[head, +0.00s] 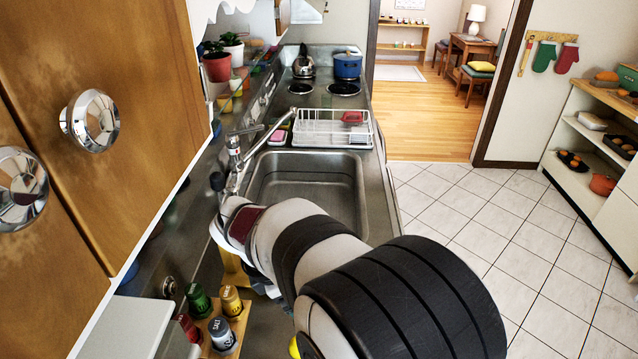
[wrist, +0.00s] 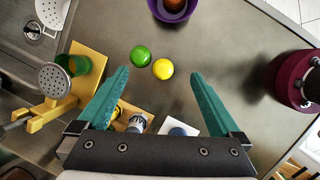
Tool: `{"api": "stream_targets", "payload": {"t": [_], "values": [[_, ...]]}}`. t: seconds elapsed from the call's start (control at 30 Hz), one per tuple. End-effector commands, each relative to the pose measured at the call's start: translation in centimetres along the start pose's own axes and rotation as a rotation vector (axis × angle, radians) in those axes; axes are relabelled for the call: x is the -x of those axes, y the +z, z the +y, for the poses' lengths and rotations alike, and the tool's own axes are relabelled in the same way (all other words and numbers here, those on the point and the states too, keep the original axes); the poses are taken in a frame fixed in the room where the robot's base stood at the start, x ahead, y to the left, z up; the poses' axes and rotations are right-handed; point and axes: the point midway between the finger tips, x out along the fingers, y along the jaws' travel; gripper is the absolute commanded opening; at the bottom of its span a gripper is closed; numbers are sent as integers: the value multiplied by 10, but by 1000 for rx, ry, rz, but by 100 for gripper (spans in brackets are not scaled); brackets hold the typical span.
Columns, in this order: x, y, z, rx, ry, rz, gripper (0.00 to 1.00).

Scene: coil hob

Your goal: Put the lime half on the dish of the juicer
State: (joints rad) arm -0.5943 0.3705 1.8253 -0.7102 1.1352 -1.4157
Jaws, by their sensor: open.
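A round green piece (wrist: 140,56), which looks like the lime half, lies on the grey counter in the wrist view. A similar yellow piece (wrist: 162,68) lies just to its right. My gripper (wrist: 160,73) is open, with its teal fingers spread on either side of the two pieces in the picture; it holds nothing. The apparent juicer is a yellow stand (wrist: 90,62) at the left, with a grey perforated dish (wrist: 54,80) and a green cup-like part (wrist: 77,66). In the head view my arm hides the green piece and most of the juicer.
A purple bowl (wrist: 185,13) with something orange-brown inside stands at the top of the wrist view. A maroon vessel (wrist: 291,76) is at the right. Several jars stand in a wooden rack (head: 240,319). The sink (head: 310,176) lies beyond; bare counter surrounds the pieces.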

Motion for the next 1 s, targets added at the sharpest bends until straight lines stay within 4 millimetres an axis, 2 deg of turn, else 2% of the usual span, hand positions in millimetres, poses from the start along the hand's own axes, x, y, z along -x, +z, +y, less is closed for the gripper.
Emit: {"api": "stream_targets", "payload": {"t": [0.03,0.1,0.2,0.4,0.5,0.67,0.83,1.0], "values": [[-8,-20,16,166,23,-22,100],[-15,-38,30,337,50,-46,100],[-29,-46,38,423,59,-60,100],[-87,-42,40,420,56,-59,100],[-109,-41,42,417,58,-58,100],[-130,-40,43,415,57,-58,100],[-164,-38,46,414,57,-57,100],[-175,-38,47,414,59,-55,100]]}}
